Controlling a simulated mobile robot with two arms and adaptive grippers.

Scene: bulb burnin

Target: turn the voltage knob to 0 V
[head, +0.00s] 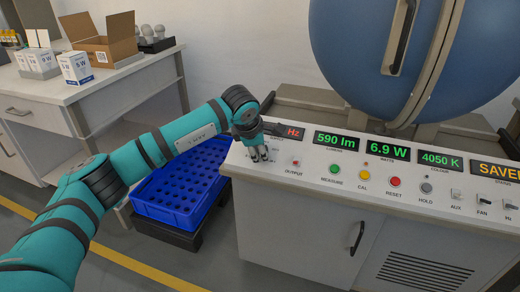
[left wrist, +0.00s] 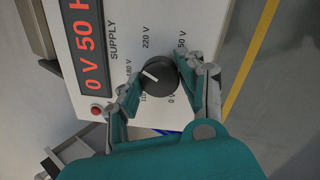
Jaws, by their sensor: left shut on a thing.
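The voltage knob (left wrist: 165,84) is a round black dial on the white panel (left wrist: 113,50). Its white mark points left and slightly up in the left wrist view, towards the 180 V label. The 0 V label is below the knob in that view. My left gripper (head: 260,156) is at the console's left end, with its fingers on either side of the knob, shut on it; it also shows in the left wrist view (left wrist: 160,80). In the head view the gripper hides the knob. The red supply display (left wrist: 86,45) shows "0 V 50 H", cut off at the top. My right gripper is not in view.
The console has a row of coloured buttons (head: 334,169) and green displays (head: 337,141) right of the gripper. A blue sphere (head: 395,45) stands behind. A blue crate (head: 160,214) is below left. A white table (head: 120,78) holds boxes.

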